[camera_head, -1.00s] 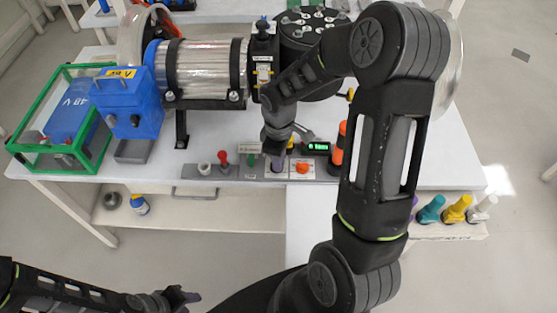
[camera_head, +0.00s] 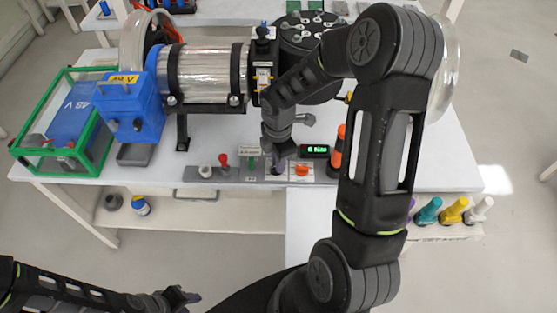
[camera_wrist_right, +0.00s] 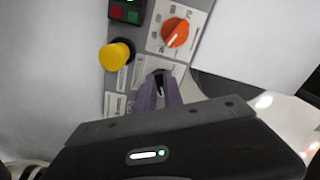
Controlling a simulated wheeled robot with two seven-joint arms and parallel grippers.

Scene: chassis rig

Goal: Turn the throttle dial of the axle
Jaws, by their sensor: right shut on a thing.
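The control panel (camera_head: 228,174) runs along the front edge of the white table. My right gripper (camera_head: 277,167) points down at it, left of an orange dial (camera_head: 301,170). In the right wrist view the purple fingers (camera_wrist_right: 160,90) are shut on a control knob at a white labelled plate (camera_wrist_right: 152,68); they hide most of the knob, and its markings cannot be read. The orange dial, with a white pointer and scale, also shows there (camera_wrist_right: 175,33), apart from the fingers. My left gripper (camera_head: 186,298) is low at the left, away from the panel; its opening is unclear.
A yellow button (camera_wrist_right: 115,55) sits close to the fingers. A green-lit display (camera_head: 315,151) and an orange-black cylinder (camera_head: 337,150) stand to the right. The axle's metal drum (camera_head: 205,72) lies behind, with a blue box (camera_head: 128,108) at left.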

